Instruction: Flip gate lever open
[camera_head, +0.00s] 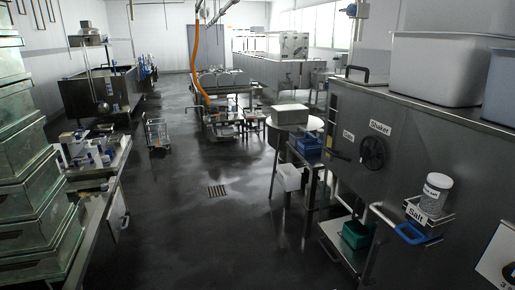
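A steel machine (415,145) fills the right side of the camera_head view. A small label (348,135), seemingly reading "Gate", is on its left part. A short dark handle (340,155) sticks out just below that label, pointing left. It is small, and I cannot tell its exact position. A round black wheel (373,153) sits to its right, under a "Shaker" label (380,127). Neither of my grippers is in view.
A salt jar (436,196) stands on a small bracket labelled "Salt" (416,214) with a blue handle. A table with blue crates (309,149) and a white bin (288,177) stands left of the machine. Glassy stacked boxes (30,190) are at left. The dark floor (200,230) between is clear.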

